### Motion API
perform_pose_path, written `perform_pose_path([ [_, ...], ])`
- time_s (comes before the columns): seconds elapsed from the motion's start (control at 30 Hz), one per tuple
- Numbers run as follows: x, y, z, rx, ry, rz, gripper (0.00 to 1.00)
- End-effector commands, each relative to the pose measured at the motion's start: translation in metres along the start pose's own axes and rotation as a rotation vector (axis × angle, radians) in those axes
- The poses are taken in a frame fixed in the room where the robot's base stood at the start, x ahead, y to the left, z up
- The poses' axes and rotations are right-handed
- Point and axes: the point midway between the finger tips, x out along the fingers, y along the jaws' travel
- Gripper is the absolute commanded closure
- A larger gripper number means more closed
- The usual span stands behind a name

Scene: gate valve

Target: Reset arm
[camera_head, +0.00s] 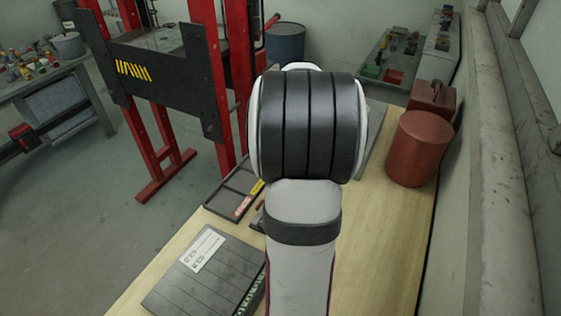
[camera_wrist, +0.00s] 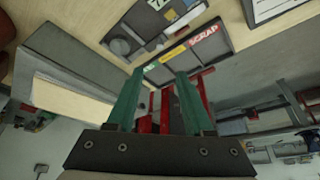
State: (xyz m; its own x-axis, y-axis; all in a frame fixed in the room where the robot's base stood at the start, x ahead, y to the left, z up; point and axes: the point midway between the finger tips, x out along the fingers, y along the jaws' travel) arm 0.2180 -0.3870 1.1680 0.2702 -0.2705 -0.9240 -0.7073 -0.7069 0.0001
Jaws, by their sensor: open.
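My gripper (camera_wrist: 157,100) shows in the wrist view with its two green fingers spread apart. It is open, and nothing sits between the fingers. It points past the table edge toward a tray labelled SCRAP (camera_wrist: 188,48) and the red stand behind it. In the head view my arm stands upright in the middle and hides my gripper. No gate valve can be made out in either view.
In the head view a wooden table (camera_head: 385,262) carries a dark panel (camera_head: 208,272) at the front left, a partitioned tray (camera_head: 232,192), and a red-brown cylinder (camera_head: 418,148) at the right. A red press frame (camera_head: 236,85) stands behind. A wall runs along the right.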

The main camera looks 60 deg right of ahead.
Motion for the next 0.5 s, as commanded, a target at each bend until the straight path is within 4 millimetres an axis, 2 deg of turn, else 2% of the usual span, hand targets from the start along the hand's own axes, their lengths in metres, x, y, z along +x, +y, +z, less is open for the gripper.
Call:
perform_pose_path([
  [0.2,0.0,0.0,0.0,0.0,0.0,0.0,0.48],
  [0.27,-0.002,-0.006,0.0,-0.004,-0.002,-0.006,0.48],
  [0.37,-0.017,-0.054,0.01,-0.031,-0.03,-0.054,0.48],
  [0.47,-0.051,-0.139,0.049,-0.083,-0.106,-0.137,0.48],
  [0.5,-0.067,-0.172,0.074,-0.104,-0.149,-0.168,0.48],
])
